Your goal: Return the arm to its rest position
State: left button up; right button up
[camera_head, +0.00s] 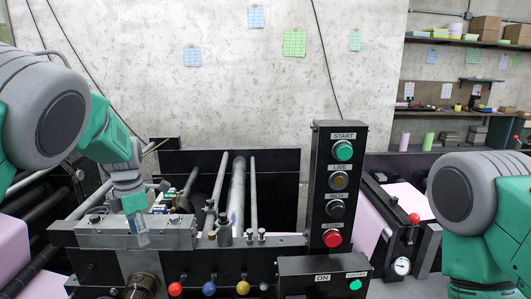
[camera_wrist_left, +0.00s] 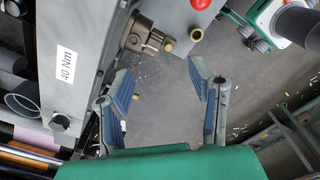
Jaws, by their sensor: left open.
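My left arm comes in from the left in the head view, with its green and grey links. My left gripper (camera_head: 141,238) hangs pointing down in front of the grey machine frame (camera_head: 90,240). In the left wrist view my left gripper (camera_wrist_left: 165,88) shows two blue-padded fingers set apart, with only grey floor between them, so it is open and empty. Past the fingertips is a brass-coloured chuck (camera_wrist_left: 138,35) on the machine. My right arm (camera_head: 468,195) shows at the right edge of the head view. Its gripper is out of view.
A black control post (camera_head: 337,185) with START and other buttons stands right of the left gripper. Red (camera_head: 175,288), blue (camera_head: 209,287) and yellow (camera_head: 243,287) knobs line the machine front. Metal rollers (camera_head: 237,190) lie behind. A pink roll (camera_head: 405,200) sits at the right.

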pick_arm(q)
jog(key=s+a+f+m+y+b, duration=0.1)
jog(key=s+f+m+b, duration=0.1)
jog(key=s+f+m, duration=0.6)
jog(key=s+a+f+m+b, duration=0.1)
jog(key=s+f+b, duration=0.35)
jog(key=f, duration=0.75)
jog(key=s+a+f+m+y+b, duration=0.1)
jog(key=s+f+m, duration=0.4)
jog(key=s+f, duration=0.4)
jog(key=s+d+f+m+h+b, duration=0.1)
jog(key=s+d+f+m+b, duration=0.1)
jog(key=s+m, duration=0.4)
jog(key=s+d+f+m+h+b, duration=0.1)
jog(key=s+d+f+m+b, duration=0.2)
jog(key=s, duration=1)
notch_tip(320, 180, down, 3)
jog(key=d+m, duration=0.1)
jog(key=m, duration=0.3)
jog(key=shift+s+d+m+t, duration=0.25)
jog(key=shift+s+m+t, duration=0.05)
jog(key=shift+s, duration=0.05)
jog(key=shift+d, duration=0.1)
